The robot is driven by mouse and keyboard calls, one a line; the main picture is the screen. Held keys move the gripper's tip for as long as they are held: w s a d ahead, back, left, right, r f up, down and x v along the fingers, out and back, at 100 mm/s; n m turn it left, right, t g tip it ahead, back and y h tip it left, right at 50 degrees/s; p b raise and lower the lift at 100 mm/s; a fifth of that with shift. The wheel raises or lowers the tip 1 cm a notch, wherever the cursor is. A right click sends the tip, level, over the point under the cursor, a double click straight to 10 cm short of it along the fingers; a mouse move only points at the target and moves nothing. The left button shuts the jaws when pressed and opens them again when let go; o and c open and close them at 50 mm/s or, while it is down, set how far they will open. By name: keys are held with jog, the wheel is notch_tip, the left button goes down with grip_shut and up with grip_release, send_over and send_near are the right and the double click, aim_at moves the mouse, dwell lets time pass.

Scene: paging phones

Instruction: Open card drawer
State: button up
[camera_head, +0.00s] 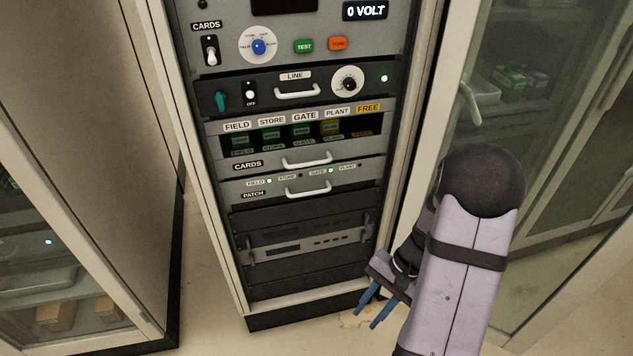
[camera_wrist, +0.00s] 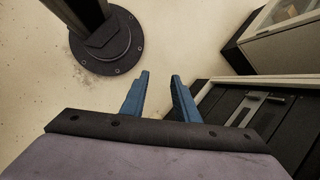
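The card drawer is a grey panel marked CARDS (camera_head: 277,161) in the rack, with a white bar handle (camera_head: 307,161). It looks closed, its front about in line with the panels around it. Above its handle, cards show behind labels FIELD, STORE, GATE, PLANT and FREE. My gripper (camera_head: 373,306) has two blue fingers and is low at the right front of the rack, well below and right of that handle. In the wrist view my gripper (camera_wrist: 159,98) is open, with a gap between its fingers and nothing held.
A similar handle on the PATCH panel (camera_head: 308,190) lies just below the card handle. The LINE panel (camera_head: 297,88) sits above. Glass cabinets stand at the left (camera_head: 50,270) and right (camera_head: 540,110). Bare floor (camera_head: 205,315) lies in front of the rack.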

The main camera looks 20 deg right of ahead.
jog(key=w+r+m+t+y, duration=0.2)
jog(key=w+t, duration=0.1)
jog(key=w, duration=0.6)
jog(key=w+r+m+t+y, duration=0.1)
jog(key=w+r+t+y, duration=0.2)
jog(key=w, duration=0.7)
jog(key=w+r+n+t+y, duration=0.1)
jog(key=w+r+n+t, duration=0.2)
jog(key=r, duration=1.1)
jog(key=w+d+t, duration=0.1)
jog(key=w+t, duration=0.2)
jog(key=w, duration=0.2)
jog(key=shift+w+r+t+y, duration=0.25)
jog(key=shift+w+t+y, duration=0.05)
jog(key=shift+w+y, duration=0.1)
jog(key=shift+a, duration=0.15)
jog(key=p+x, duration=0.1)
jog(key=x, duration=0.6)
jog(key=shift+p, duration=0.35)
grip_shut()
